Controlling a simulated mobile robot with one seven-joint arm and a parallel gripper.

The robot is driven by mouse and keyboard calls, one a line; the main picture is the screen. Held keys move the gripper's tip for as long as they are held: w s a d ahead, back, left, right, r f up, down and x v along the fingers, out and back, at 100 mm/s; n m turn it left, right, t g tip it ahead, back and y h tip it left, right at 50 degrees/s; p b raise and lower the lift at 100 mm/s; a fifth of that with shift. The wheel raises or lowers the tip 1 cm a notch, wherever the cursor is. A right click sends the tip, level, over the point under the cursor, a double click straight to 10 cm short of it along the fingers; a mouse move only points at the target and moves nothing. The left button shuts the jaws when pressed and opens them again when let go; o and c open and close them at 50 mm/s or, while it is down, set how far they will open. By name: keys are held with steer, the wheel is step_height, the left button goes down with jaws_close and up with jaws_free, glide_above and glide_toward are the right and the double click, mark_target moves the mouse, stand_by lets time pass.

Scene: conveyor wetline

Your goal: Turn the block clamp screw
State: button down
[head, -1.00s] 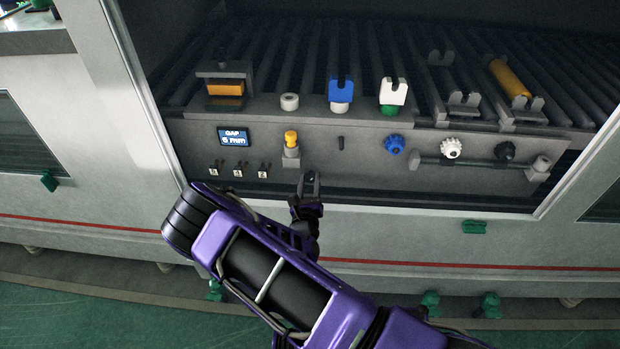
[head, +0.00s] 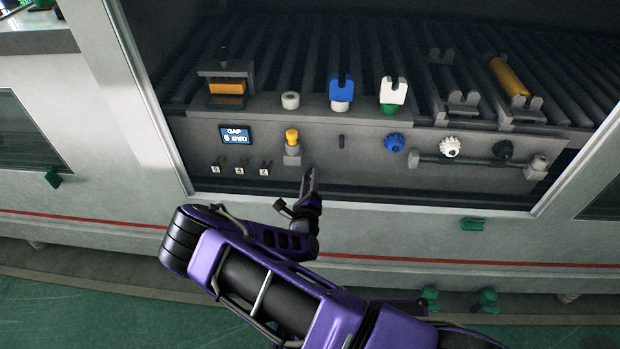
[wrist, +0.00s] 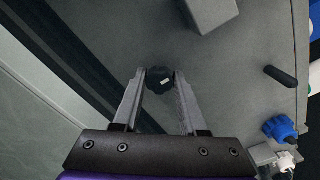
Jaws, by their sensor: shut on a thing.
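In the wrist view my gripper (wrist: 160,88) has its two fingertips on either side of a dark faceted knob (wrist: 160,78) with a pale mark, which I take to be the clamp screw. The fingers are shut on it. In the head view my gripper (head: 308,178) is at the lower front panel, and it hides the knob there. An orange block (head: 227,88) sits in a grey clamp (head: 226,68) at the upper left of the machine. A display (head: 236,136) on the panel reads GAP; its lower line is too blurred to read surely.
A yellow knob (head: 292,136) on a grey bracket (head: 292,158) is just above my gripper. A dark peg (head: 341,141), a blue knob (head: 394,143) and a white knob (head: 450,147) lie to the right. Small numbered switches (head: 240,170) are to the left.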

stand_by(0.4)
steer(key=shift+c, duration=2.2)
jaws_free()
steer(key=s, duration=1.7)
steer(key=shift+s+a, duration=0.25)
steer(key=shift+a, duration=0.05)
